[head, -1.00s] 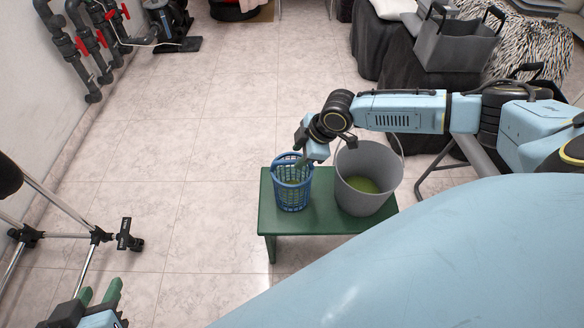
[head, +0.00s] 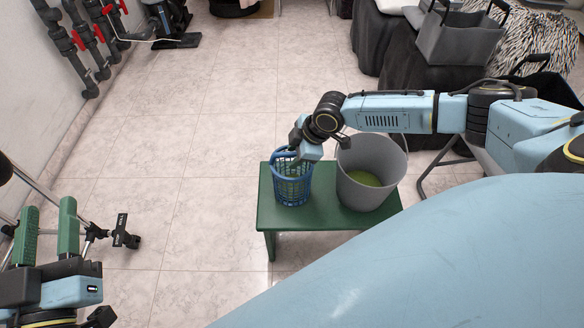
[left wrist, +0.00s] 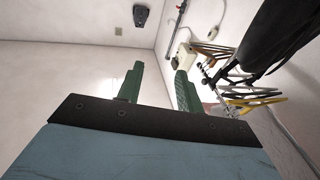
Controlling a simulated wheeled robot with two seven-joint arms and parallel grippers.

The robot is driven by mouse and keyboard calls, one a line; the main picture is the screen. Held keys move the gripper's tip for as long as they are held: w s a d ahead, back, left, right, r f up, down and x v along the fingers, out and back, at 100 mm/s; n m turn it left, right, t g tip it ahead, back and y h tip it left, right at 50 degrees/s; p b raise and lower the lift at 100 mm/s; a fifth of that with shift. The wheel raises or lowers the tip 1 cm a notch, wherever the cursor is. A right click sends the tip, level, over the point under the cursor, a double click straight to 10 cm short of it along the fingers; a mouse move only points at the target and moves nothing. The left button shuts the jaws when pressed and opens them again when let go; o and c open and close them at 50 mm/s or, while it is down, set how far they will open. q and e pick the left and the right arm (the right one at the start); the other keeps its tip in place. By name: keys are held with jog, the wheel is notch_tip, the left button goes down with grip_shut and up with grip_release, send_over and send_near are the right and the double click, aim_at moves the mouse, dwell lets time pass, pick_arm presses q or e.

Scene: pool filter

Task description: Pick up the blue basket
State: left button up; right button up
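The blue basket (head: 292,186) is a lattice basket standing upright on the left part of a small green bench (head: 330,214). My right gripper (head: 297,160) is over the basket's rim, coming from the upper right. Its fingers are hidden, so I cannot tell whether it touches or holds the rim. My left gripper (head: 45,232) is at the lower left, far from the basket. Its two green fingers are apart and empty. They also show apart in the left wrist view (left wrist: 160,85).
A grey bucket (head: 372,185) with yellow-green contents stands right of the basket on the bench. A tripod-like metal stand (head: 125,237) is near my left gripper. Grey pipes with red valves (head: 85,45) line the left wall. The tiled floor (head: 200,140) left of the bench is clear.

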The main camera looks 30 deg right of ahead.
jog(key=shift+w+f, duration=0.1)
jog(key=shift+f, duration=0.15)
grip_shut()
jog(key=shift+r, duration=0.25)
dwell(0.3)
